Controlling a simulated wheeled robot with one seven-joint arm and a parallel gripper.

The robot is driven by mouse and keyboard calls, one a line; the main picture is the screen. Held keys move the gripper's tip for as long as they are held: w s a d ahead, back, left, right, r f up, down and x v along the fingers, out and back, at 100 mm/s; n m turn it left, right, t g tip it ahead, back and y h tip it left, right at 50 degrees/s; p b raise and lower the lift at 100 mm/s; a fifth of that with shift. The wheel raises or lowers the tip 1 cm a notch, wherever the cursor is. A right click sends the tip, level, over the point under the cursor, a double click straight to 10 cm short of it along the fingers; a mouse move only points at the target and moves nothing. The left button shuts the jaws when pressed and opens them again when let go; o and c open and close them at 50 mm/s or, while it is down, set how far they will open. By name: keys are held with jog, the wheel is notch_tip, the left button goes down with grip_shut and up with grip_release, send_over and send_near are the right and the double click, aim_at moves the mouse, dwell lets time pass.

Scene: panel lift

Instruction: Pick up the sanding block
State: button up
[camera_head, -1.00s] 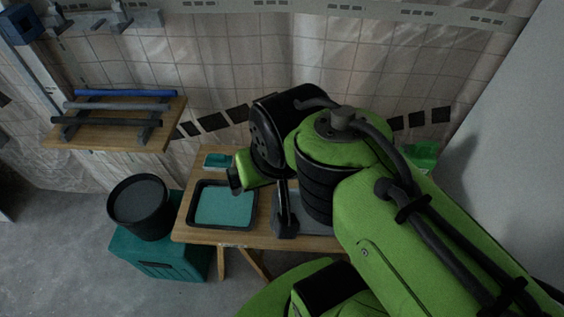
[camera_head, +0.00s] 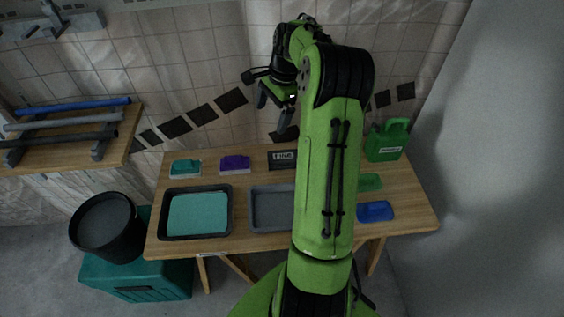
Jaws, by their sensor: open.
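Several small block-like items lie on the wooden table (camera_head: 415,213): a teal one (camera_head: 186,168) and a purple one (camera_head: 235,164) at the back left, a green one (camera_head: 370,182) and a blue one (camera_head: 376,211) at the right. I cannot tell which is the sanding block. A dark holder marked FINE (camera_head: 283,155) stands at the back middle. My gripper (camera_head: 273,110) is open and looks empty, raised above the table's back edge near that holder. My arm hides part of the table's middle.
A black tray with a teal surface (camera_head: 163,226) and a grey tray (camera_head: 253,209) lie in front. A green jug (camera_head: 388,141) stands at the back right. A black bucket (camera_head: 105,228) on a teal crate (camera_head: 136,283) is at the left. A shelf (camera_head: 118,150) holds bars.

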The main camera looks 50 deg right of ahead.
jog(key=s+d+f+m+t+y+b, duration=0.1)
jog(key=s+d+f+m, duration=0.15)
jog(key=d+f, duration=0.25)
jog(key=s+d+f+m+y, duration=0.1)
jog(key=d+f+m, duration=0.2)
jog(key=d+f, duration=0.2)
jog(key=b, duration=0.3)
send_near(284, 156)
jog(key=x, duration=0.4)
jog(key=shift+s+a+f, duration=0.1)
jog(key=shift+s+f, duration=0.05)
jog(key=shift+f, duration=0.2)
jog(key=b+x, duration=0.1)
jog(key=x, duration=0.2)
jog(key=b+x, duration=0.1)
jog(key=x, duration=0.2)
jog(key=shift+w+b, duration=0.25)
jog(key=shift+b, duration=0.1)
jog(key=shift+r, duration=0.1)
jog(key=shift+c, duration=0.2)
jog(key=c, duration=1.2)
